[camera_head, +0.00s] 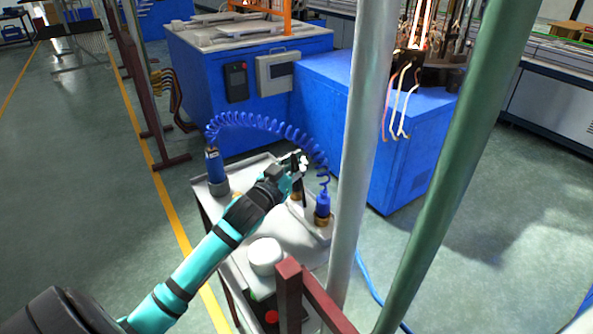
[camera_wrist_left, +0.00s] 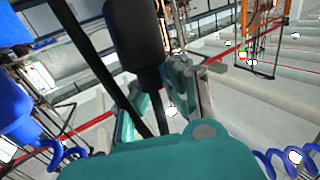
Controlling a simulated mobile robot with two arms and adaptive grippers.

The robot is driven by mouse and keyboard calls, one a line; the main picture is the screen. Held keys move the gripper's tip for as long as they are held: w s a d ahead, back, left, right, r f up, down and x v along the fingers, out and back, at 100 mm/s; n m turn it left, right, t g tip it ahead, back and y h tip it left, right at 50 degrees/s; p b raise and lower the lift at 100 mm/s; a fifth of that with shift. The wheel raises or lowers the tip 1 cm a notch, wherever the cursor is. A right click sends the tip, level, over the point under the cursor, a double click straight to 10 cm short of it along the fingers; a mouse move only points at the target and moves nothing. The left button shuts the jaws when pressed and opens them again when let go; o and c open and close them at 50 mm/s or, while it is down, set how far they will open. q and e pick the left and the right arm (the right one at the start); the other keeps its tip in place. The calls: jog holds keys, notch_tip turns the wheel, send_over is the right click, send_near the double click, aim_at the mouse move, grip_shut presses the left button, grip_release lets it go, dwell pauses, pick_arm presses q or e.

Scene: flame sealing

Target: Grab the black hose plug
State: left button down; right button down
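My left gripper (camera_head: 299,163) is at the end of the teal arm, above the far right part of the small cart. In the left wrist view, a black cylindrical piece (camera_wrist_left: 133,40) with a narrower lower end, apparently the black hose plug, shows between or just in front of my left fingers (camera_wrist_left: 155,105). I cannot tell whether they touch it. In the head view, a thin dark part (camera_head: 303,191) hangs just below the fingertips. The gripper hides most of the plug there. My right gripper is not in view.
The cart (camera_head: 236,265) carries a blue cylinder (camera_head: 215,168), a blue fitting (camera_head: 322,205) and a white round container (camera_head: 265,254). A blue coiled hose (camera_head: 262,121) arches behind my gripper. Grey (camera_head: 360,130) and green (camera_head: 465,150) posts stand to the right. Blue cabinets stand behind.

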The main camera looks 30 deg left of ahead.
pick_arm(q)
jog(key=s+d+r+b, duration=0.1)
jog(key=s+d, duration=0.1)
jog(key=s, duration=0.5)
jog(key=s+d+r+b, duration=0.1)
jog(key=s+d, duration=0.2)
jog(key=s, duration=0.5)
jog(key=shift+s+r+b, duration=0.2)
jog(key=shift+r+b, duration=0.1)
jog(key=shift+r, duration=0.05)
jog(key=shift+c, duration=2.1)
grip_release()
jog(key=shift+c, duration=0.3)
